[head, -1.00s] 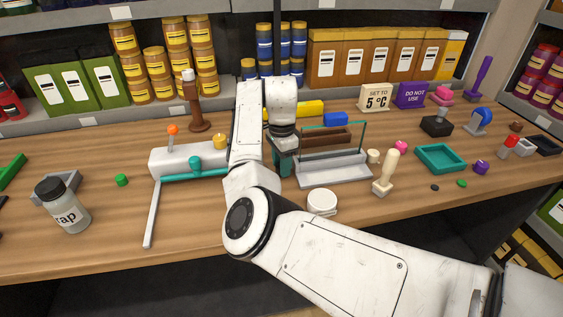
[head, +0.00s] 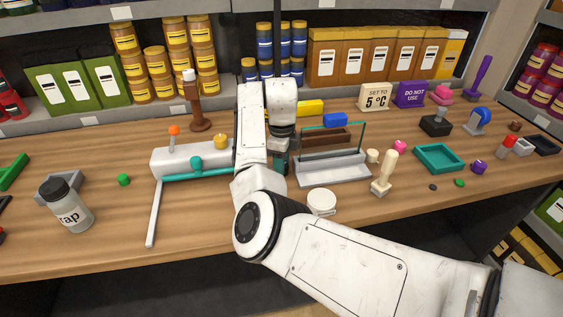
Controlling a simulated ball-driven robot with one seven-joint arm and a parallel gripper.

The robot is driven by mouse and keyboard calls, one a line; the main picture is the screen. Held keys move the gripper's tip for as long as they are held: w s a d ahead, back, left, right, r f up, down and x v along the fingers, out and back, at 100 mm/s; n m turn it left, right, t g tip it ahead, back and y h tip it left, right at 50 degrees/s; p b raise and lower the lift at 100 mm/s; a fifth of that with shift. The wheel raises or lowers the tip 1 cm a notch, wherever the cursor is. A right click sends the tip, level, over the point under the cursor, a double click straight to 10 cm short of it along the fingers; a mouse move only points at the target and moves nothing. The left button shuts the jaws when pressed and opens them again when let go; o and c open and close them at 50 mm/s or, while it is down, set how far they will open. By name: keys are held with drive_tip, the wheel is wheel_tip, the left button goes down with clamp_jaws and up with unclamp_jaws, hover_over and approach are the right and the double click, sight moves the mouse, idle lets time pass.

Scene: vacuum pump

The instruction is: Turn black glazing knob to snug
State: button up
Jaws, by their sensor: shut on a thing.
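My gripper (head: 281,150) points down at the left end of a pale grey stand with a clear upright pane (head: 333,165). My white arm hides much of it. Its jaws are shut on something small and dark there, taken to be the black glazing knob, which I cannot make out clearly. A brown block (head: 327,137) sits behind the pane. A white pump body with a teal pipe (head: 185,158) lies left of my arm.
A round white lid (head: 321,202) and a cream-handled stamp (head: 384,173) stand in front of the stand. A teal tray (head: 439,159) is to the right. A labelled bottle (head: 67,205) is at the left.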

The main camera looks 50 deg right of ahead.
drive_tip(key=shift+r+m, duration=0.1)
drive_tip(key=shift+m, duration=0.3)
drive_tip(key=o, duration=1.1)
drive_tip(key=shift+c, duration=0.2)
wheel_tip(320, 180, up, 11)
drive_tip(key=b, duration=0.1)
